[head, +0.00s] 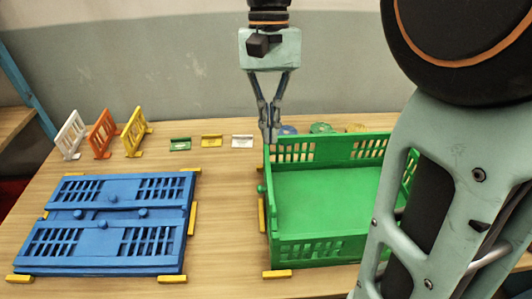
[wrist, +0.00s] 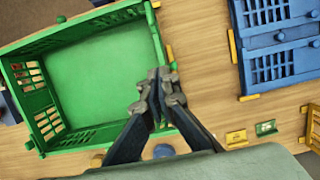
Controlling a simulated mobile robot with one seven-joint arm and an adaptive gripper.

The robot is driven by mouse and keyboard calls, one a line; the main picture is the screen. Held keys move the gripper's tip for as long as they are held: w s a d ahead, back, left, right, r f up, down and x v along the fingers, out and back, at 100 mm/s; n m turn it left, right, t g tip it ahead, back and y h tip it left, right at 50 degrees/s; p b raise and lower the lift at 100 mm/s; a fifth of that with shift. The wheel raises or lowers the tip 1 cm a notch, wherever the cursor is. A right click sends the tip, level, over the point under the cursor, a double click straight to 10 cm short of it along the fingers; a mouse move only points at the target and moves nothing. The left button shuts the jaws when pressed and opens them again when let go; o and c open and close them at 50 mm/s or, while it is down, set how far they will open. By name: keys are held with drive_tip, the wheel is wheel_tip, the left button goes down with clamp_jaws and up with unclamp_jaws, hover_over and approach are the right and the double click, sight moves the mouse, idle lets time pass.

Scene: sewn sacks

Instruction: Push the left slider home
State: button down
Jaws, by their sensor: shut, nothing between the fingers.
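A green crate (head: 325,200) stands on the table with slotted walls raised; it also shows in the wrist view (wrist: 100,85). A small green knob (head: 262,188) sticks out at its left side; I cannot tell whether this is the left slider. A blue folded crate (head: 60,255) lies flat to the left, with several round blue knobs near its middle; part of it shows in the wrist view (wrist: 275,40). My gripper (head: 270,138) points down, shut and empty, at the green crate's back left corner. In the wrist view its fingertips (wrist: 157,98) overlap the crate's edge; contact is unclear.
White (head: 70,135), orange (head: 103,133) and yellow (head: 135,131) panels stand at the back left. Small green (head: 180,144), yellow (head: 212,141) and white (head: 243,141) pieces lie along the back. Yellow blocks edge both crates. Bare table lies between the crates.

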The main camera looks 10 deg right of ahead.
sight(273, 205)
drive_tip(key=b+x, duration=0.1)
drive_tip(key=x, duration=0.8)
drive_tip(key=shift+f, duration=0.1)
drive_tip(key=s, duration=0.3)
drive_tip(key=shift+a+f, duration=0.1)
drive_tip(key=shift+f, duration=0.2)
drive_tip(key=shift+s, duration=0.6)
drive_tip(key=shift+s+p, duration=0.35)
drive_tip(key=shift+s, duration=0.75)
drive_tip(key=v, duration=0.8)
